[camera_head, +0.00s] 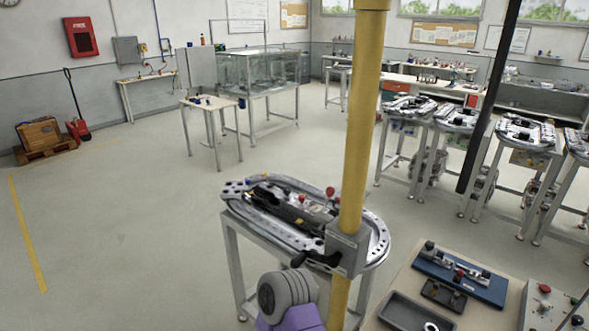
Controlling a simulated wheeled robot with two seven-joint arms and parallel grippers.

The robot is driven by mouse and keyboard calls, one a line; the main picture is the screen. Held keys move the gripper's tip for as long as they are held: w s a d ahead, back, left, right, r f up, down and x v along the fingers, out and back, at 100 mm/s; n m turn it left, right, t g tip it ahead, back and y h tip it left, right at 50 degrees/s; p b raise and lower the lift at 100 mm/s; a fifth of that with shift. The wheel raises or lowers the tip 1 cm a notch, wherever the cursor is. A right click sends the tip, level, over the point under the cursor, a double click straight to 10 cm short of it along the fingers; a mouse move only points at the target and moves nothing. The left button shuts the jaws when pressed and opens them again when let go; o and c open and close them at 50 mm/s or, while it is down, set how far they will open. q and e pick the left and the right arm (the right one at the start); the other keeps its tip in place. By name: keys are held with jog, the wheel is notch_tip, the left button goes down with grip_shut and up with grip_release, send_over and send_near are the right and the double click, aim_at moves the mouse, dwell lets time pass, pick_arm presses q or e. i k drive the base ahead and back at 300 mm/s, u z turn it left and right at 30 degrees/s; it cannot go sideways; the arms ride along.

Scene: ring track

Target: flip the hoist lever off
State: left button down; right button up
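A yellow post (362,120) stands upright close in front of me, right of the middle of the picture. A grey box (346,251) is fixed on the post at about table height. A black lever (318,260) sticks out of the box to the left, roughly level, and ends in a round black knob (298,260); it looks like the hoist lever. A grey and purple link, which looks like part of my arm, rises from the bottom edge just below the knob, with no fingers showing. Neither gripper is in view.
An oval ring track table (233,199) stands behind the post. A bench at the lower right holds a blue fixture (485,283) and a dark tray (397,309). A dark pole (487,100) crosses the right side. More track tables stand behind. The floor at left is free.

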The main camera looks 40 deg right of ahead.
aim_at(329, 191)
jog(key=i, duration=2.9)
jog(key=z, duration=4.5)
jog(key=i, duration=1.05)
